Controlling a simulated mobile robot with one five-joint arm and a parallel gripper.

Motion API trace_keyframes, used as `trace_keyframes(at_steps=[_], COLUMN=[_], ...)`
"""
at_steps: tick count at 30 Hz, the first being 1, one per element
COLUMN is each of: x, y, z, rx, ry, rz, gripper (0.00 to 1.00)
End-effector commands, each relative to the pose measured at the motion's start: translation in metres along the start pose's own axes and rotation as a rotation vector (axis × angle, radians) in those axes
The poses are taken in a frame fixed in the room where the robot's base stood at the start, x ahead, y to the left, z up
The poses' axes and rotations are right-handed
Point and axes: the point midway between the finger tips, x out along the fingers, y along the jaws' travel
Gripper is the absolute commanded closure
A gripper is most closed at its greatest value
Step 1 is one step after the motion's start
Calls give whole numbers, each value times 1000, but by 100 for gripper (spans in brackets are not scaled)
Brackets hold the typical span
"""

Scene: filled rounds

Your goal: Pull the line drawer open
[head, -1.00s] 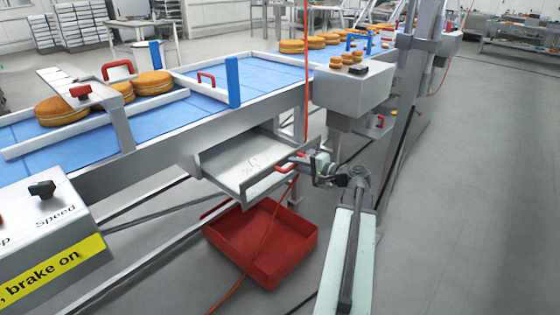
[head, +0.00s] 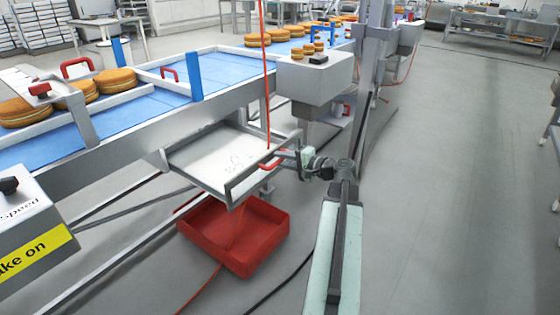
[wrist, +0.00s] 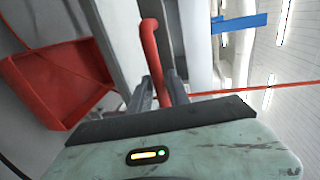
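The line drawer (head: 215,165) is a shallow grey metal tray under the blue conveyor line. It is pulled out well clear of the line's side, and its pale inside shows. Its red handle (head: 268,164) is on the front panel. My gripper (head: 284,157) is at that handle. In the wrist view the red handle (wrist: 150,45) runs down between the two grey fingers of my gripper (wrist: 160,88), which look closed around it. The exact finger contact is partly hidden by the gripper body.
A red crate (head: 240,258) sits on the floor below the drawer. A grey box (head: 315,75) hangs on the line beyond it, and a red cord (head: 266,90) hangs by the drawer. The floor (head: 450,200) to the right is open.

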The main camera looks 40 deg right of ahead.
Motion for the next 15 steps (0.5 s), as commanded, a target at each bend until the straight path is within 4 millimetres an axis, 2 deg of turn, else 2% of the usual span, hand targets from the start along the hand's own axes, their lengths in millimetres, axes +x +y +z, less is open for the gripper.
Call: trace_keyframes(at_steps=[10,15], x=[2,-21], y=[-1,-2], z=[5,6], rx=[-1,0], ry=[-11,-9], rz=[1,1], gripper=[64,64])
